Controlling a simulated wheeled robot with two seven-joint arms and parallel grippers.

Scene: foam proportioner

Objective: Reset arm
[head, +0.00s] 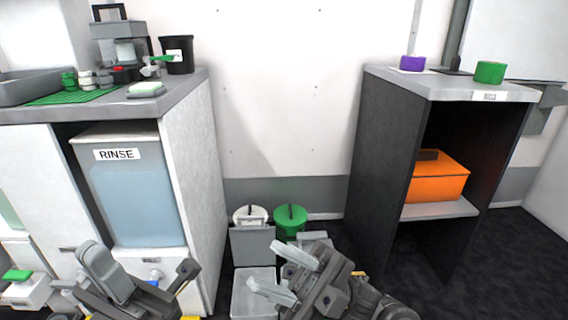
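My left gripper (140,263) is low at the left, in front of the cabinet that holds the rinse tank. Its two fingers stand apart with nothing visible between them. My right gripper (269,266) is low near the middle, its fingers apart and pointing left. It appears in front of a grey-white bin on the floor and looks empty. Both arms come in from the bottom edge, and their lower links are cut off.
Lidded bins (290,220) stand between the cabinets. The right cabinet (385,150) holds an orange box (437,182); purple (413,63) and green (490,72) rolls lie on top.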

